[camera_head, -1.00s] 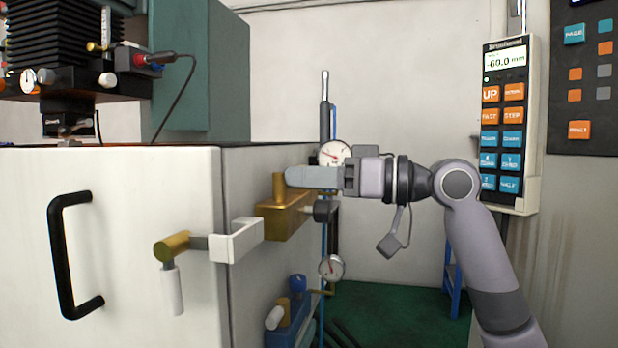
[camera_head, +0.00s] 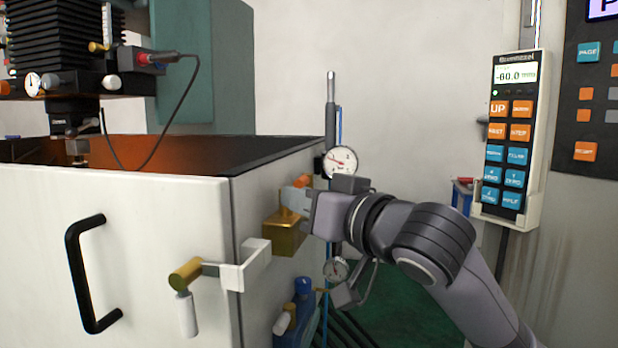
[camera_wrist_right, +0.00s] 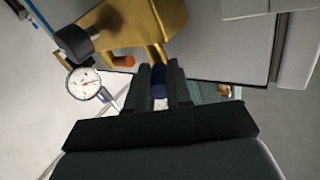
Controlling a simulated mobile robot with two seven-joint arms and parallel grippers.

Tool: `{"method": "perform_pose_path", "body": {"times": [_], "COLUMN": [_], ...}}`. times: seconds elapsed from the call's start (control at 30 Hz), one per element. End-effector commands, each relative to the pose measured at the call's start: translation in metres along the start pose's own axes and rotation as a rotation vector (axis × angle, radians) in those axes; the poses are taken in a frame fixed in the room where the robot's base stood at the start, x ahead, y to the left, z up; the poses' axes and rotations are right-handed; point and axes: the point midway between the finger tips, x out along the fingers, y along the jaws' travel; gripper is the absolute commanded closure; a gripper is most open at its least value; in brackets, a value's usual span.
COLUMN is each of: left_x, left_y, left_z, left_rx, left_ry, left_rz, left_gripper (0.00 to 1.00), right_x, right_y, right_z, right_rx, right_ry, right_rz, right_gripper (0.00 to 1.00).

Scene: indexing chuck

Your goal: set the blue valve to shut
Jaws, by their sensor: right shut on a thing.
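My right gripper (camera_head: 292,197) is at the upper part of a brass block (camera_head: 285,234) on the side of the white tank. In the right wrist view its two fingers (camera_wrist_right: 159,76) are shut on a dark blue piece (camera_wrist_right: 159,80), which looks like the handle of the blue valve. The fingers hide most of it, and I cannot read its setting. The brass block (camera_wrist_right: 160,22) lies just beyond the fingertips, with a small orange part (camera_wrist_right: 124,61) beside them. That orange part also shows above the gripper in the head view (camera_head: 303,181). My left gripper is not in view.
A dial gauge (camera_head: 341,161) stands close behind my right gripper, and another (camera_head: 336,270) hangs below it. A blue knob (camera_head: 303,286) is low on the tank's side. A pendant (camera_head: 508,140) hangs at right.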

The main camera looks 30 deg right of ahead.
Motion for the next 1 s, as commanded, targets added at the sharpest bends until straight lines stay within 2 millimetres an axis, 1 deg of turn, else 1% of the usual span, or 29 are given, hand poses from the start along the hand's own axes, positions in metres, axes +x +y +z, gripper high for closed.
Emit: {"method": "perform_pose_path", "body": {"times": [0.03, 0.2, 0.6, 0.8, 1.0], "left_x": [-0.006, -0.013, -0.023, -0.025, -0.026], "left_y": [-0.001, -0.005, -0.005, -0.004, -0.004], "left_z": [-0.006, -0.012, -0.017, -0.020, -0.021], "left_rx": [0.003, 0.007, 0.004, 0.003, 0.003], "left_ry": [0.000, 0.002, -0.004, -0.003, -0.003], "left_rz": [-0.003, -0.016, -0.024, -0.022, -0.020], "left_gripper": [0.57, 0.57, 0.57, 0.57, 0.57], "right_x": [0.000, 0.001, 0.005, 0.006, 0.007], "right_y": [-0.006, -0.011, -0.020, -0.022, -0.023], "right_z": [-0.003, -0.001, 0.005, 0.006, 0.007], "right_rx": [0.001, 0.003, 0.002, -0.001, -0.003], "right_ry": [0.000, 0.025, 0.073, 0.091, 0.099], "right_rz": [0.026, 0.150, 0.408, 0.491, 0.538], "right_gripper": [1.00, 1.00, 1.00, 1.00, 1.00]}}
